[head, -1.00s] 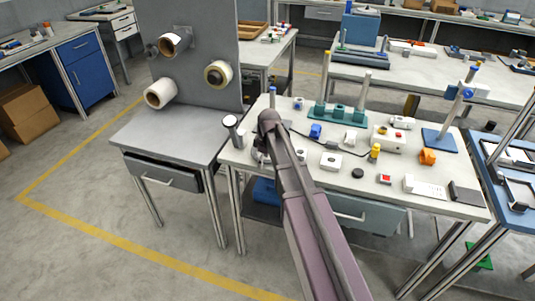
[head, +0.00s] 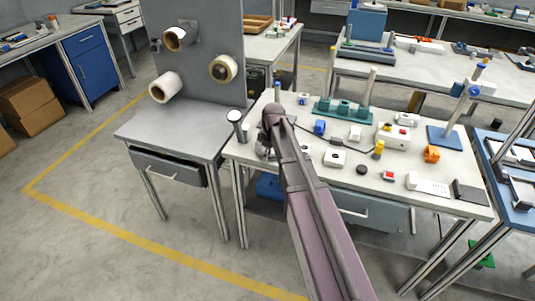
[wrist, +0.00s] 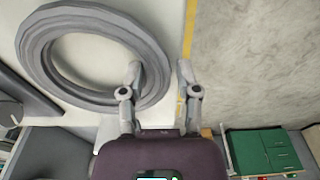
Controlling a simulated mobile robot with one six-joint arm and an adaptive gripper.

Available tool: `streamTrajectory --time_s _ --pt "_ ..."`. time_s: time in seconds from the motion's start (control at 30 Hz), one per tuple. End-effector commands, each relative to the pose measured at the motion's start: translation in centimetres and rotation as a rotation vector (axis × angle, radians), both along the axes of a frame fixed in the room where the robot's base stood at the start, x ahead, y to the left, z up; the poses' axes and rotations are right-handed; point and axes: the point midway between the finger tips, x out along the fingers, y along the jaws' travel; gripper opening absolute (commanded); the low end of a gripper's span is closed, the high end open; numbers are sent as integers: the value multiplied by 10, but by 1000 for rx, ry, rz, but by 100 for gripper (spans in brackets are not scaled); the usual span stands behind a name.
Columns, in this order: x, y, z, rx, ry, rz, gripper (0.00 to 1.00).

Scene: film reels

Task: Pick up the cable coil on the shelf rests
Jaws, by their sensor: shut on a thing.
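The cable coil (wrist: 154,58) is a thick grey ring in the upper left of the wrist view, over a pale surface (wrist: 92,62). My gripper (wrist: 160,72) has one finger in the ring's hole and the other just outside its right rim. It is shut on that side of the coil. I cannot tell whether the coil touches the surface below. In the head view my gripper (head: 264,150) is at the left end of the white bench, mostly hidden by my arm. The coil is not discernible there.
The white bench (head: 300,172) holds several small parts, a green rack (head: 343,110) and a blue-based post (head: 445,136). A grey table (head: 185,130) with an upright panel and rolls stands left. Floor in front is clear.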

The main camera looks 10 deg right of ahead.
Motion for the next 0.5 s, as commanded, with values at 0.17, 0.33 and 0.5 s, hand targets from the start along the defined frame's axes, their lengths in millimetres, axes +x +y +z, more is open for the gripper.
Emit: streamTrajectory --time_s 0.17,0.33,0.5 --pt "0 0 14 0 0 0 0" --pt "0 0 28 0 0 0 0" --pt "-25 0 33 0 0 0 0"
